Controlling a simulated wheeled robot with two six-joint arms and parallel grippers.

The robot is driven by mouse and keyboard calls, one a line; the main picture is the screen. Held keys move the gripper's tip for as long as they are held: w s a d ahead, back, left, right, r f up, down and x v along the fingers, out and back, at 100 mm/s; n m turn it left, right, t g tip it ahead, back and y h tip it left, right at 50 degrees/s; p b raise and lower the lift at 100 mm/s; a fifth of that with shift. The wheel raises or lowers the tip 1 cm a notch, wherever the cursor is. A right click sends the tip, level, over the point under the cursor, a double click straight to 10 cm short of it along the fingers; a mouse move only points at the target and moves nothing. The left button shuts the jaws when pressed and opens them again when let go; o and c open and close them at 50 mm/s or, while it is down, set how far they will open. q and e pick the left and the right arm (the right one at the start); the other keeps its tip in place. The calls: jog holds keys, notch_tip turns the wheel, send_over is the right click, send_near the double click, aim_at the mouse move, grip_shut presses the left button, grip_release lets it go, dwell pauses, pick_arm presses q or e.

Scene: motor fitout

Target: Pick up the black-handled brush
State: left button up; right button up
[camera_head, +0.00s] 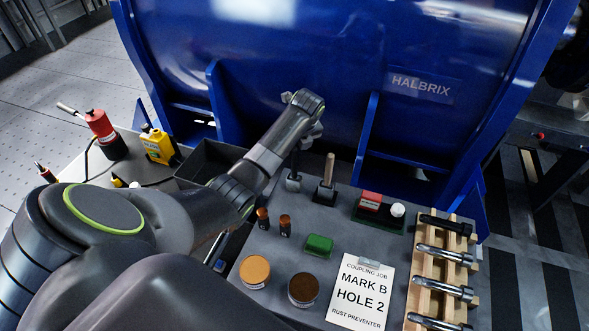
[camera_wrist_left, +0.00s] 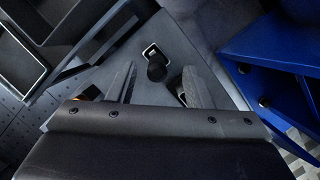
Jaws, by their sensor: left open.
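My left gripper (camera_head: 308,134) is open and empty above the back of the dark work surface, near the blue housing. A dark upright item in a small holder (camera_head: 293,182), which looks like the black-handled brush, stands below it. In the left wrist view a black handle (camera_wrist_left: 157,71) stands in a light-topped holder, in the gap between the open fingers (camera_wrist_left: 158,86) and beyond their tips, apart from them. A second brush with a wooden handle (camera_head: 330,166) stands just right of it in the head view; one finger partly hides it in the wrist view. My right gripper is out of view.
The blue housing (camera_head: 300,55) rises close behind the gripper. A red-topped block (camera_head: 370,200), a green block (camera_head: 319,245), two round tins and small bottles stand nearby. A wooden rack (camera_head: 420,265) of metal tools is at right. A dark bin (camera_head: 205,160) is at left.

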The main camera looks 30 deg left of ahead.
aim_at(294, 156)
pick_arm(q)
jog(key=shift+s+x, duration=0.2)
jog(key=shift+x, duration=2.4)
grip_shut()
